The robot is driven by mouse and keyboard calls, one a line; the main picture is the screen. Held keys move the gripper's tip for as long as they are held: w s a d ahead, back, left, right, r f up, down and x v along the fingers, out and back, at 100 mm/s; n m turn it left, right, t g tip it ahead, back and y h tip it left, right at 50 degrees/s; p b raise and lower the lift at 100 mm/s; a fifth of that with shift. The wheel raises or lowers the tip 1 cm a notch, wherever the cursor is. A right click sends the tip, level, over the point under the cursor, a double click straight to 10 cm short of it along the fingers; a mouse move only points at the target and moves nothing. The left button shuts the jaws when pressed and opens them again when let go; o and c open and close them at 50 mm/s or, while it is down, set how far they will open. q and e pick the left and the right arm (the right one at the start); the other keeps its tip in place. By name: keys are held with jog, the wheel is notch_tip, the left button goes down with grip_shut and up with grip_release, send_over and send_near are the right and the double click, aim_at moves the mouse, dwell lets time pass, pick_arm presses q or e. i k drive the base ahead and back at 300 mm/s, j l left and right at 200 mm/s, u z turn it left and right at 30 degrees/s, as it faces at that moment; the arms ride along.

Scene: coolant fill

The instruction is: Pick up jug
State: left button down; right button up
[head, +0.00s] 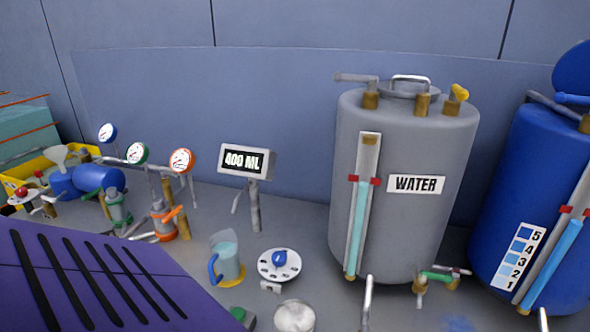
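The jug (229,262) is a clear, bluish vessel with a blue handle on its left side. It stands upright on a yellow round base (231,283) on the grey surface, left of centre in the head view. Its lower part looks light blue; I cannot tell for sure whether that is liquid. Nothing is touching it from above. Neither of my grippers shows in this view.
A purple slotted block (90,280) fills the lower left. A white disc with a blue knob (279,264) sits right of the jug, and a "400 ML" display (246,161) behind. A grey "WATER" tank (420,130) and a blue tank (530,180) stand right. Gauges and valves (160,180) stand left.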

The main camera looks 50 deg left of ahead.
aim_at(224, 245)
jog(key=u, duration=2.05)
jog(key=i+j+u, duration=0.2)
jog(key=j+u, duration=0.15)
jog(key=j, duration=0.2)
